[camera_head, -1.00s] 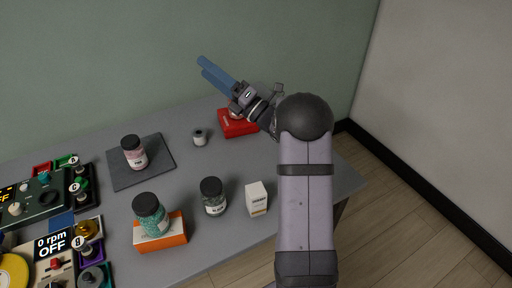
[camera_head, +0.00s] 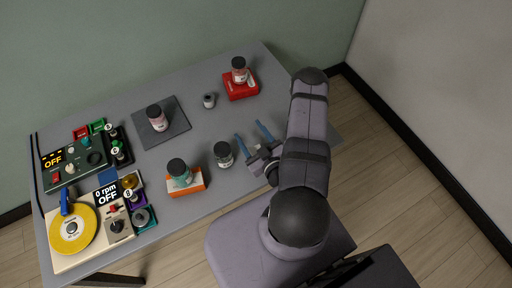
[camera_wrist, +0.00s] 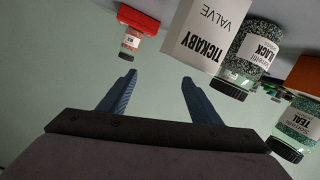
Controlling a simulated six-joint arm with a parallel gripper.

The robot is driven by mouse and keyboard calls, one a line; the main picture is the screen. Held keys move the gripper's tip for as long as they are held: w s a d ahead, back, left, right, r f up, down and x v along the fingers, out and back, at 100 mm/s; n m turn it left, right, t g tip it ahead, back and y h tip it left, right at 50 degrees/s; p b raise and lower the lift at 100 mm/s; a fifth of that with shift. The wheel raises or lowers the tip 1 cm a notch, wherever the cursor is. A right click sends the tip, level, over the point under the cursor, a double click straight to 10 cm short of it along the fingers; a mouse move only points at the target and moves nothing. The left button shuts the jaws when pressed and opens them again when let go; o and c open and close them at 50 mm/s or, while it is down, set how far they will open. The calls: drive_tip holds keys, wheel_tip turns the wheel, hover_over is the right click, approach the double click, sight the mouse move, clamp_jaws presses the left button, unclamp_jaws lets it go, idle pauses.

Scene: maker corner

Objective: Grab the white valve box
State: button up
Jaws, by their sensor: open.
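The white valve box (camera_wrist: 205,35) shows large and upside down at the top of the wrist view, with "TICKABY VALVE" in dark print. It lies just above and right of the gap between my fingertips, and is not between them. In the head view I cannot pick the box out; my gripper seems to cover it. My gripper (camera_head: 249,131) is open and empty, its two blue fingers spread and pointing toward the back of the table. The fingers also show apart in the wrist view (camera_wrist: 158,79).
The black-lidded jar labelled black (camera_head: 223,154) stands close left of my gripper. A teal jar (camera_head: 179,169) is on an orange box (camera_head: 187,188). A red box (camera_head: 241,88) with a jar is farther back. Machines fill the left side. The table middle is fairly clear.

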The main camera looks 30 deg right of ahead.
sight(252, 148)
drive_tip(key=s+f+m+g, duration=0.1)
drive_tip(key=s+f, duration=0.1)
drive_tip(key=s+f+m, duration=0.2)
drive_tip(key=s+f+m+g+h+b, duration=0.1)
drive_tip(key=s+f, duration=0.1)
drive_tip(key=shift+a+f+m+g, duration=0.1)
drive_tip(key=shift+a+m+g, duration=0.2)
drive_tip(key=shift+a, duration=0.05)
drive_tip(key=shift+b+x, duration=0.85)
drive_tip(key=shift+x, duration=1.8)
drive_tip(key=shift+c, duration=0.4)
drive_tip(key=shift+h, duration=0.3)
drive_tip(key=c, duration=1.1)
